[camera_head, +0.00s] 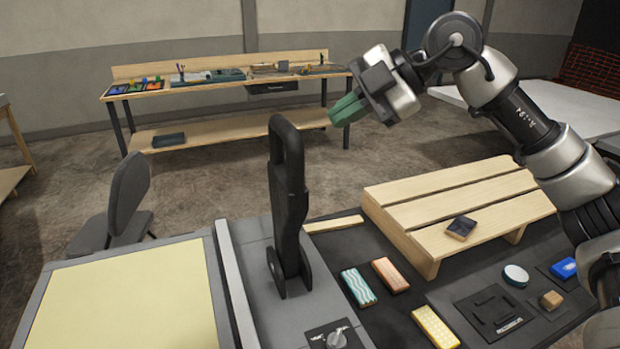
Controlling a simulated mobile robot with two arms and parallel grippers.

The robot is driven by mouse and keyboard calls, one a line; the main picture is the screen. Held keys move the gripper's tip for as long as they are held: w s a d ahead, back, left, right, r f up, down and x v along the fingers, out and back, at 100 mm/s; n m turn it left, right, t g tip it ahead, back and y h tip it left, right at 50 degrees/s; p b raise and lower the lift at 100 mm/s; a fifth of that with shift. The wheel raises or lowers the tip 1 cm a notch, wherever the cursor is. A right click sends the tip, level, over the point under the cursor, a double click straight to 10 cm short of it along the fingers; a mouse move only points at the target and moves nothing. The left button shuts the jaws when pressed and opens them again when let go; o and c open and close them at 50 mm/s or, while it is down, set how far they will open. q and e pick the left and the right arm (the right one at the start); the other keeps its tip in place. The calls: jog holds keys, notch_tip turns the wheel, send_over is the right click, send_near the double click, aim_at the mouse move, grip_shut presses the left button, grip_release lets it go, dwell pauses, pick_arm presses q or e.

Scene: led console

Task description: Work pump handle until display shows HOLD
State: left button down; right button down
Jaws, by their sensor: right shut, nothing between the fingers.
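The black pump handle (289,195) stands upright on the grey console panel, with a loop grip at its top and a forked foot at its base. My right gripper (345,108) has green fingers that are shut and empty. In the picture it is up and to the right of the handle's loop, apart from it. I cannot make out a display reading HOLD or any other text. My left gripper is not in view.
A rotary knob (336,339) sits at the bottom edge. Right of the handle are a slatted wooden stand (440,205) with a dark square tile (461,228), and several coloured blocks. A pale yellow panel (130,300) lies left. A workbench (225,85) stands behind.

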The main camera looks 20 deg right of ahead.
jog(key=s+m+h, duration=0.1)
jog(key=s, duration=0.1)
jog(key=s+d+m+h, duration=0.1)
jog(key=m, duration=0.1)
jog(key=s+f+m+h+b, duration=0.1)
jog(key=s, duration=0.1)
jog(key=shift+s+d+m+h, duration=0.2)
jog(key=shift+s+m+h, duration=0.1)
jog(key=shift+h, duration=0.1)
jog(key=w+a+f+p, duration=0.5)
jog(key=w+f, duration=0.2)
jog(key=f, duration=0.1)
jog(key=shift+w+a, duration=0.3)
jog(key=shift+w, duration=0.05)
